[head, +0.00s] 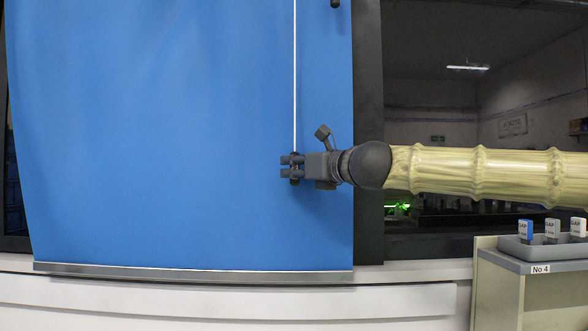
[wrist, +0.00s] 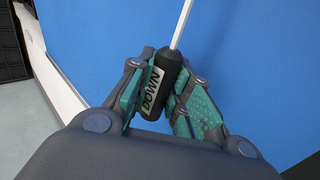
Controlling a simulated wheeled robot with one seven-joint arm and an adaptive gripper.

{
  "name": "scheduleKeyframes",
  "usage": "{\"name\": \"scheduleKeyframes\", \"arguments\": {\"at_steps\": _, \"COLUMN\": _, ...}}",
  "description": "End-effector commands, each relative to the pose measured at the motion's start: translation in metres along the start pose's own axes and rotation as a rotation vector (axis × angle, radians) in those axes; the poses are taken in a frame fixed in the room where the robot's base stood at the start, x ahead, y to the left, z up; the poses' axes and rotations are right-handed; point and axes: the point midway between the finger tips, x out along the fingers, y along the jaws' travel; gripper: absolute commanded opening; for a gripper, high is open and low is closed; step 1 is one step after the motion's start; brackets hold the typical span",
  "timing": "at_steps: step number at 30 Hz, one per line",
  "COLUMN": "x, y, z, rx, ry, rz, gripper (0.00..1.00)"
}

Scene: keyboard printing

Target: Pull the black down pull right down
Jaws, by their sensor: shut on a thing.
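The black down pull (wrist: 166,82) is a dark cylinder with a white label reading "DOWN", hanging from a white cord (head: 295,75). My gripper (head: 290,168) is shut on it, in front of the blue blind (head: 150,130). In the wrist view the two fingers (wrist: 164,103) press on the pull from both sides, and the cord runs up from its top. In the head view the fingers mostly hide the pull. A second dark pull (head: 335,3) hangs at the top edge, higher and to the right; its label cannot be read.
The blind reaches down to a grey bottom bar (head: 190,272) just above the white sill (head: 250,296). A dark window frame (head: 368,235) stands right of the blind. A cabinet labelled "No 4" (head: 500,285) with a grey tray (head: 540,250) of small boxes is at the lower right.

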Motion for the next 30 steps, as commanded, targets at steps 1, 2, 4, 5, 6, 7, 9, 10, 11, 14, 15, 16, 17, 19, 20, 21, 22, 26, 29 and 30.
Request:
{"name": "scheduleKeyframes", "arguments": {"at_steps": 1, "x": 0.001, "y": 0.001, "z": -0.006, "rx": 0.001, "ry": 0.006, "rz": 0.001, "gripper": 0.0}}
{"name": "scheduleKeyframes", "arguments": {"at_steps": 2, "x": 0.001, "y": 0.001, "z": -0.006, "rx": 0.001, "ry": 0.006, "rz": 0.002, "gripper": 0.0}}
{"name": "scheduleKeyframes", "arguments": {"at_steps": 4, "x": 0.001, "y": 0.001, "z": -0.007, "rx": 0.001, "ry": 0.007, "rz": 0.002, "gripper": 0.0}}
{"name": "scheduleKeyframes", "arguments": {"at_steps": 5, "x": 0.001, "y": 0.001, "z": -0.007, "rx": 0.001, "ry": 0.008, "rz": 0.002, "gripper": 0.0}}
{"name": "scheduleKeyframes", "arguments": {"at_steps": 6, "x": 0.001, "y": 0.001, "z": -0.007, "rx": 0.001, "ry": 0.008, "rz": 0.002, "gripper": 0.0}}
{"name": "scheduleKeyframes", "arguments": {"at_steps": 7, "x": 0.001, "y": 0.001, "z": -0.008, "rx": 0.001, "ry": 0.008, "rz": 0.002, "gripper": 0.0}}
{"name": "scheduleKeyframes", "arguments": {"at_steps": 9, "x": 0.001, "y": 0.001, "z": -0.009, "rx": 0.001, "ry": 0.009, "rz": 0.002, "gripper": 0.0}}
{"name": "scheduleKeyframes", "arguments": {"at_steps": 10, "x": 0.001, "y": 0.001, "z": -0.009, "rx": 0.001, "ry": 0.01, "rz": 0.002, "gripper": 0.0}}
{"name": "scheduleKeyframes", "arguments": {"at_steps": 11, "x": 0.002, "y": 0.001, "z": -0.009, "rx": 0.001, "ry": 0.01, "rz": 0.003, "gripper": 0.25}}
{"name": "scheduleKeyframes", "arguments": {"at_steps": 14, "x": 0.001, "y": 0.001, "z": -0.008, "rx": 0.001, "ry": 0.009, "rz": 0.002, "gripper": 0.42}}
{"name": "scheduleKeyframes", "arguments": {"at_steps": 15, "x": 0.001, "y": 0.001, "z": -0.008, "rx": 0.001, "ry": 0.008, "rz": 0.002, "gripper": 0.42}}
{"name": "scheduleKeyframes", "arguments": {"at_steps": 16, "x": 0.001, "y": 0.001, "z": -0.007, "rx": 0.001, "ry": 0.008, "rz": 0.002, "gripper": 0.42}}
{"name": "scheduleKeyframes", "arguments": {"at_steps": 17, "x": 0.001, "y": 0.001, "z": -0.007, "rx": 0.001, "ry": 0.007, "rz": 0.002, "gripper": 0.42}}
{"name": "scheduleKeyframes", "arguments": {"at_steps": 19, "x": 0.001, "y": 0.001, "z": -0.006, "rx": 0.0, "ry": 0.006, "rz": 0.002, "gripper": 0.42}}
{"name": "scheduleKeyframes", "arguments": {"at_steps": 20, "x": 0.001, "y": 0.001, "z": -0.006, "rx": 0.0, "ry": 0.006, "rz": 0.002, "gripper": 0.42}}
{"name": "scheduleKeyframes", "arguments": {"at_steps": 21, "x": 0.001, "y": 0.001, "z": -0.005, "rx": 0.0, "ry": 0.006, "rz": 0.002, "gripper": 0.42}}
{"name": "scheduleKeyframes", "arguments": {"at_steps": 22, "x": 0.001, "y": 0.001, "z": -0.005, "rx": 0.0, "ry": 0.006, "rz": 0.002, "gripper": 0.42}}
{"name": "scheduleKeyframes", "arguments": {"at_steps": 26, "x": -0.003, "y": 0.001, "z": -0.005, "rx": 0.0, "ry": 0.005, "rz": 0.001, "gripper": 0.42}}
{"name": "scheduleKeyframes", "arguments": {"at_steps": 29, "x": -0.012, "y": 0.001, "z": -0.004, "rx": 0.0, "ry": 0.004, "rz": 0.001, "gripper": 0.42}}
{"name": "scheduleKeyframes", "arguments": {"at_steps": 30, "x": -0.018, "y": 0.0, "z": -0.004, "rx": 0.0, "ry": 0.004, "rz": 0.001, "gripper": 0.42}}
